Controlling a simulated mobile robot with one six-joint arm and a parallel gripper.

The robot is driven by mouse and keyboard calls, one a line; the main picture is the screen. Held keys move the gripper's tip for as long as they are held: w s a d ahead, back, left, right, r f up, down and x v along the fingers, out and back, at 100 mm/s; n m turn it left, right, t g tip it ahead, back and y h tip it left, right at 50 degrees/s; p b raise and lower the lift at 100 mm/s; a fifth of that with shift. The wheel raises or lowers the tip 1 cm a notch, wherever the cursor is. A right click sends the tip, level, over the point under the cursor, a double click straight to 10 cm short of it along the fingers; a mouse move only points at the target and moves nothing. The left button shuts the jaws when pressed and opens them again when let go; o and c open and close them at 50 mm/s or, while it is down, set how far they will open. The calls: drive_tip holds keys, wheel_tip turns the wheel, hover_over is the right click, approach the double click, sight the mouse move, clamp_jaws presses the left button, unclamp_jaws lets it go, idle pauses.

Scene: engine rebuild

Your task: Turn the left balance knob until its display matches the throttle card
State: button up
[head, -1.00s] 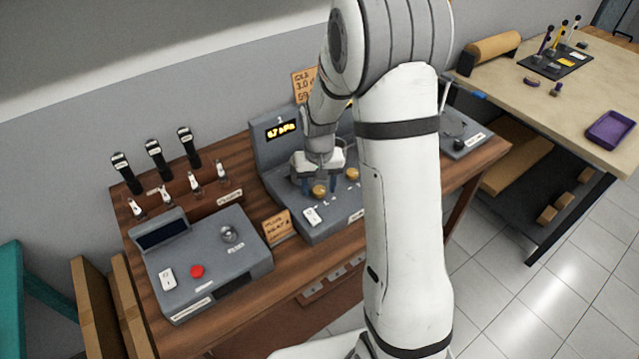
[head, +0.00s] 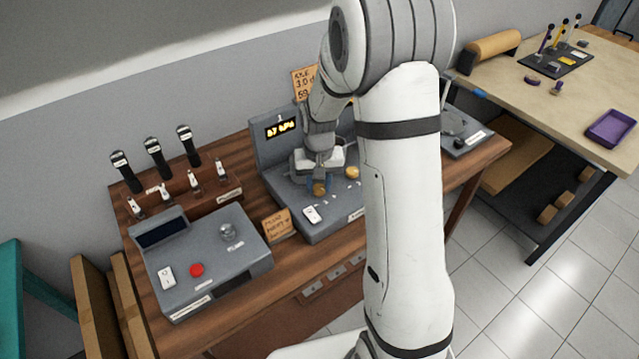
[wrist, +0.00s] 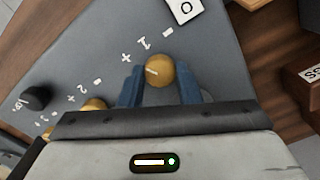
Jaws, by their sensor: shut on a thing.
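The left balance knob (head: 319,189) is a brass knob on the grey balance console (head: 285,192). It also shows in the wrist view (wrist: 159,71), beside a white 1 with plus and minus marks. My gripper (head: 319,183) is shut on it, with a blue finger on each side. The pale pointer line on the knob shows. The left display (head: 282,127), under a 1, is lit yellow; its digits are too blurred to read surely. The throttle card (head: 303,84) stands behind the console, partly hidden by my arm; a line like 3.0 shows.
The second brass knob (head: 352,172) sits close on the right; its display is hidden by my arm. A white switch (head: 312,214) is at the console's front. A grey tester with a red button (head: 197,270) stands at left. A small card (head: 277,226) stands between.

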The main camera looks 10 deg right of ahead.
sight(319, 188)
drive_tip(key=m+b, duration=0.1)
drive_tip(key=m, duration=0.1)
drive_tip(key=shift+f+m, duration=0.1)
drive_tip(key=shift+m, duration=0.2)
drive_tip(key=shift+m+b, duration=0.8)
drive_tip(key=shift+m, duration=0.4)
drive_tip(key=o, duration=1)
drive_tip(key=shift+c, duration=0.2)
wheel_tip(319, 188, up, 7)
drive_tip(key=shift+r+b, duration=0.15)
drive_tip(key=shift+b, duration=0.4)
drive_tip(key=shift+r, duration=0.35)
